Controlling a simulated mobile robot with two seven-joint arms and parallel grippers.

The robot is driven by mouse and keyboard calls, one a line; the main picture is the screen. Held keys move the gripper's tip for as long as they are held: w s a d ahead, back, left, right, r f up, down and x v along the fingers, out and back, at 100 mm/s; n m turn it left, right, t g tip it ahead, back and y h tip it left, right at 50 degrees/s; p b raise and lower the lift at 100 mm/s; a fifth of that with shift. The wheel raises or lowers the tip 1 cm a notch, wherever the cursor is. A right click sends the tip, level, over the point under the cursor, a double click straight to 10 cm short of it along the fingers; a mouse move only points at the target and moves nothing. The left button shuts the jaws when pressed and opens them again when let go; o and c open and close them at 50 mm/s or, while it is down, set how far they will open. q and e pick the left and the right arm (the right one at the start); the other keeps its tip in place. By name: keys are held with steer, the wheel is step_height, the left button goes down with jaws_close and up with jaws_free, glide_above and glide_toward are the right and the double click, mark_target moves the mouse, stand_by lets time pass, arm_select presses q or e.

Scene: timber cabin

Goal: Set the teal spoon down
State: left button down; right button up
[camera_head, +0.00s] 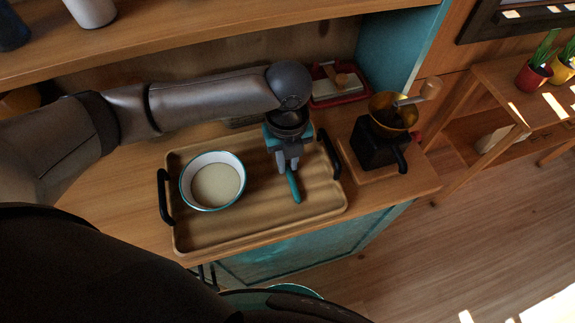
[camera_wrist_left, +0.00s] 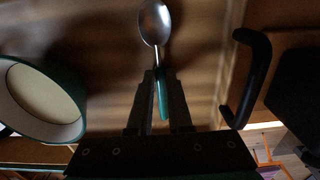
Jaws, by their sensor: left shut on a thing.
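My left gripper (camera_head: 289,165) is shut on the teal spoon (camera_head: 294,188), over the right half of a wooden tray (camera_head: 260,226). In the left wrist view the spoon's teal handle (camera_wrist_left: 162,98) is between the two fingers (camera_wrist_left: 160,75), and its silver bowl extends past the fingertips. The gripper hides part of the spoon in the head view. I cannot tell whether the spoon touches the tray. A white bowl with a teal rim (camera_head: 213,181) stands on the tray's left side, with pale contents; it also shows in the left wrist view (camera_wrist_left: 72,128). My right gripper is not in view.
The tray has black handles (camera_head: 165,197) at both ends. A black coffee grinder (camera_head: 379,148) stands right of it, with a red tray (camera_head: 338,86) behind. A shelf (camera_head: 200,35) runs above at the back. The tray's front right is clear.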

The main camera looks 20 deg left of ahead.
mark_target(288, 168)
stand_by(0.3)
arm_select(q)
steer(key=c, duration=0.8)
jaws_free()
steer(key=shift+f, duration=0.1)
steer(key=shift+c, duration=0.2)
step_height(288, 168, up, 8)
steer(key=p, duration=0.9)
steer(key=shift+f, duration=0.15)
